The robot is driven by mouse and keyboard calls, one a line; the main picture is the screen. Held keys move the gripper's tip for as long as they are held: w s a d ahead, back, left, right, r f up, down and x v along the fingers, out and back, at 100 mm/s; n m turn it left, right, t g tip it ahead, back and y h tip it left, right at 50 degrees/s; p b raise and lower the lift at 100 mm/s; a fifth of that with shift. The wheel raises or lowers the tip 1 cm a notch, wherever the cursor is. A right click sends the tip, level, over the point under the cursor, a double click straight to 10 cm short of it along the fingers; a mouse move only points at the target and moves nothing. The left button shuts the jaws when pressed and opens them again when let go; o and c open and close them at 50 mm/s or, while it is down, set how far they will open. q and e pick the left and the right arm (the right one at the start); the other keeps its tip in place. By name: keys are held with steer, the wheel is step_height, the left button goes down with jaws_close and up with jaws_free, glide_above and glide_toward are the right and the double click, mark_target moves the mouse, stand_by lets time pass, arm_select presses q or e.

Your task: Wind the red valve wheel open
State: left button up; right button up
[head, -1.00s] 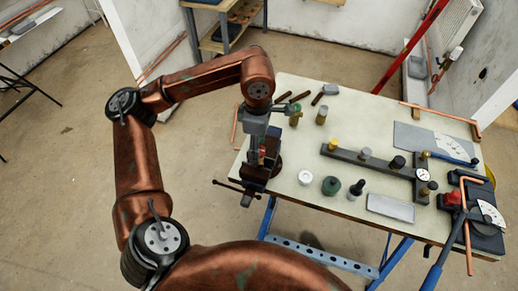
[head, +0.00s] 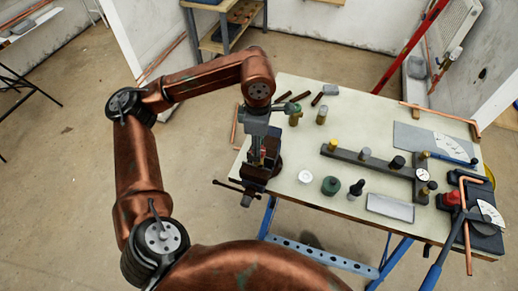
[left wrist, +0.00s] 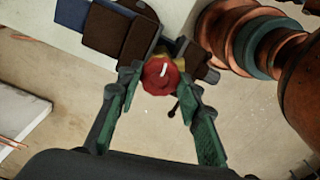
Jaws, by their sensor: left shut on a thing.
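The red valve wheel (left wrist: 160,76) shows in the left wrist view with a pale mark on its face. It sits on a brass-coloured valve body, partly hidden under it. In the head view only a little red of the wheel (head: 263,153) shows between the fingers. My left gripper (left wrist: 160,83) points down from above, with one fingertip on each side of the wheel, shut on it. The dark vise (head: 254,173) stands below it at the bench's left edge. My right gripper is not in view.
The pale bench (head: 300,235) carries a manifold bar (head: 375,160) with several knobs and a gauge, a white pot (head: 305,177), a green pot (head: 331,185) and a grey plate (head: 390,207). Brass valves (head: 321,115) stand behind the vise.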

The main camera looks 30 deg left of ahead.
arm_select(q)
steer(key=n, duration=0.3)
steer(key=shift+r+p, duration=0.15)
steer(key=shift+p, duration=0.25)
steer(key=n+p, duration=0.1)
steer(key=n, duration=0.3)
steer(key=n+p, duration=0.1)
steer(key=n, duration=0.3)
steer(key=n+p, duration=0.1)
steer(key=n, duration=0.3)
steer(key=n+p, duration=0.2)
steer(key=n, duration=0.5)
steer(key=shift+s, duration=0.1)
steer(key=n, duration=0.2)
steer(key=n+p, duration=0.1)
steer(key=n, duration=0.2)
steer(key=shift+s+f+n+p, duration=0.1)
steer(key=shift+f+n+p, duration=0.15)
steer(key=shift+n+p, duration=0.15)
steer(key=shift+f+n, duration=0.15)
steer(key=shift+n, duration=1.05)
